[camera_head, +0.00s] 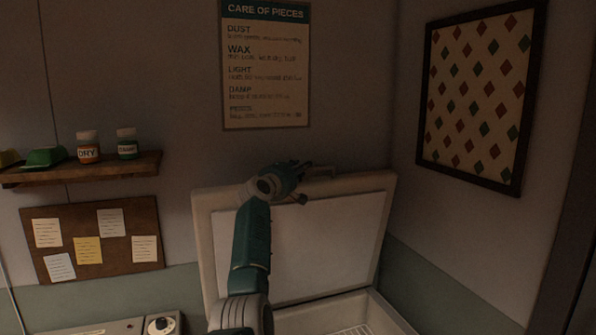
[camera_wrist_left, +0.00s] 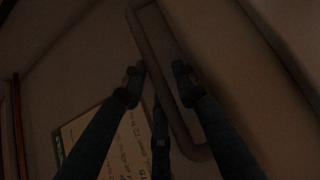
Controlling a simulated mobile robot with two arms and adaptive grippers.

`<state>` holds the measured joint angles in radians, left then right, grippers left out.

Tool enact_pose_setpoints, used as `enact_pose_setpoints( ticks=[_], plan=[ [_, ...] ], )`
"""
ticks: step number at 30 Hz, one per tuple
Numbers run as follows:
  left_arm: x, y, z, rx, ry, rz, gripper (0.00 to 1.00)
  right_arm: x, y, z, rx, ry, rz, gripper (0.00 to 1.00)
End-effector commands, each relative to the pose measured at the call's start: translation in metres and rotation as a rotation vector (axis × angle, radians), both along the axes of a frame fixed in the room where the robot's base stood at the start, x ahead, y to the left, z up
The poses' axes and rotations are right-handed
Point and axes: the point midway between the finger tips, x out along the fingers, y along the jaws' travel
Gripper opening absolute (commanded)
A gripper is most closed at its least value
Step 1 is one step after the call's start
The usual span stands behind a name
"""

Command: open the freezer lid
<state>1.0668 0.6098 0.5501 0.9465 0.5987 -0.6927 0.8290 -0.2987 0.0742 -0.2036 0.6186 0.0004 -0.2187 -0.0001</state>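The freezer lid (camera_head: 377,220) is raised and leans back near the wall, its pale inner panel facing me. The freezer body (camera_head: 386,312) is below it, its inside partly in view. The lid's handle (camera_head: 321,169) is at its top edge; in the left wrist view it is a rounded loop (camera_wrist_left: 150,45). My left gripper (camera_head: 297,186) is at the lid's top edge beside the handle. In the left wrist view my left gripper (camera_wrist_left: 160,84) has its fingertips apart, with one side of the loop between them. Firm contact is not clear. My right gripper is out of view.
A poster (camera_head: 265,70) hangs on the wall above the lid, and a framed diamond pattern (camera_head: 477,95) hangs at right. A shelf (camera_head: 100,170) with jars and a corkboard (camera_head: 60,214) are at left. A knobbed unit (camera_head: 125,327) stands at bottom left.

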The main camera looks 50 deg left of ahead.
Motion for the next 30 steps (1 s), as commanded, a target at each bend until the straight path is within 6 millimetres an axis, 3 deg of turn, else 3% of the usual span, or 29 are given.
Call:
enact_pose_setpoints(
  ticks=[8,24,30],
  plan=[
    [-0.019,-0.008,0.000,0.004,-0.001,0.001,0.28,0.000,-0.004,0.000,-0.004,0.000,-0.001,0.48],
    [-0.101,-0.041,-0.003,0.001,0.001,0.002,0.28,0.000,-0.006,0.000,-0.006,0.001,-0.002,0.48],
    [-0.111,-0.045,-0.003,0.000,0.001,0.001,0.28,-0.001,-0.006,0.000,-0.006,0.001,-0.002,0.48]
  ],
)
